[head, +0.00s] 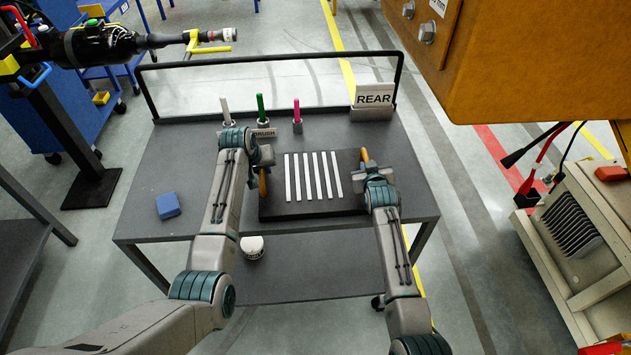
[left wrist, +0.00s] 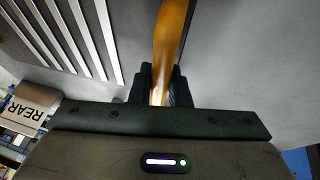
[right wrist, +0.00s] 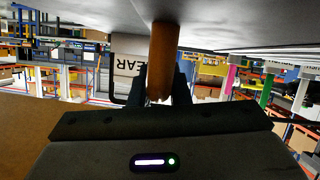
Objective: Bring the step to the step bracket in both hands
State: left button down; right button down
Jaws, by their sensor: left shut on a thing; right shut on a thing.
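The step (head: 313,208) is a dark flat plate with several white stripes and an orange-brown handle at each end. It is at the grey table's middle; I cannot tell whether it rests on the top or hangs just above it. My left gripper (head: 264,160) is shut on the left handle (head: 263,184), which also shows between its fingers in the left wrist view (left wrist: 170,40). My right gripper (head: 371,171) is shut on the right handle (head: 364,155), also seen in the right wrist view (right wrist: 163,50). I cannot make out the step bracket.
The grey table (head: 165,170) has a back rail. White, green and pink upright pieces (head: 297,115), a REAR sign (head: 374,98) and a blue block (head: 168,205) stand on it. A large orange body (head: 520,70) overhangs at upper right. A beige slotted unit (head: 590,250) stands right.

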dwell(0.8)
